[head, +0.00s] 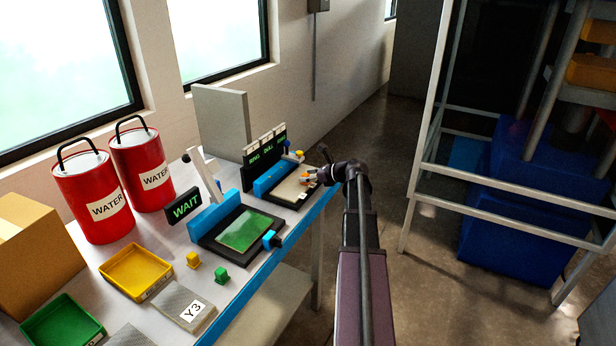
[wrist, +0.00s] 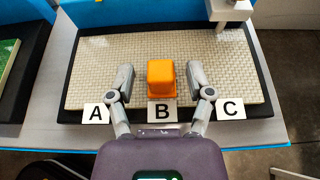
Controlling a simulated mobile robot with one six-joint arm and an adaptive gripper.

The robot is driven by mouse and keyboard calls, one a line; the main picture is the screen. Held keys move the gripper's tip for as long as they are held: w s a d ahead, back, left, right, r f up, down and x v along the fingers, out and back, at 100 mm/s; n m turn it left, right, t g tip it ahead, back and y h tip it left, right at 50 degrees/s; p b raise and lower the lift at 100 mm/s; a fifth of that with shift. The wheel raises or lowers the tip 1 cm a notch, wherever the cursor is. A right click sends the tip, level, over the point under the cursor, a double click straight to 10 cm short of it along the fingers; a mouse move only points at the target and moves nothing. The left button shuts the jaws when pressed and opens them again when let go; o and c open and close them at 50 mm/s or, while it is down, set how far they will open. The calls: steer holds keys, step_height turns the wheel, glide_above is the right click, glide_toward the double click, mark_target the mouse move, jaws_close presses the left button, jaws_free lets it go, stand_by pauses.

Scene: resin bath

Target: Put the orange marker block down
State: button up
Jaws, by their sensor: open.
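The orange marker block (wrist: 161,78) sits upright on a pale woven-textured plate (wrist: 90,72), just behind the card marked B. My gripper (wrist: 161,82) is open, with one finger on each side of the block and a gap showing on both sides. In the head view my gripper (head: 314,177) is over the plate (head: 292,190) at the far end of the bench, and the block is small there. Cards A (wrist: 96,112), B (wrist: 162,112) and C (wrist: 230,108) line the plate's near edge.
A WAIT sign (head: 185,205) stands by a station with a green panel (head: 243,230). Yellow (head: 193,259) and green (head: 221,274) blocks, a yellow tray (head: 135,272), a green tray (head: 62,325) and red WATER cans (head: 88,195) share the bench. A metal frame (head: 480,183) stands right across open floor.

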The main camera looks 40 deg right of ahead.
steer(key=shift+r, duration=0.15)
steer(key=shift+s+r+p, duration=0.15)
steer(key=shift+s+p, duration=0.05)
steer(key=shift+p, duration=0.1)
steer(key=p+v, duration=0.4)
steer(key=v, duration=0.7)
steer(key=shift+s+d, duration=0.2)
steer(key=shift+s, duration=0.1)
stand_by(0.4)
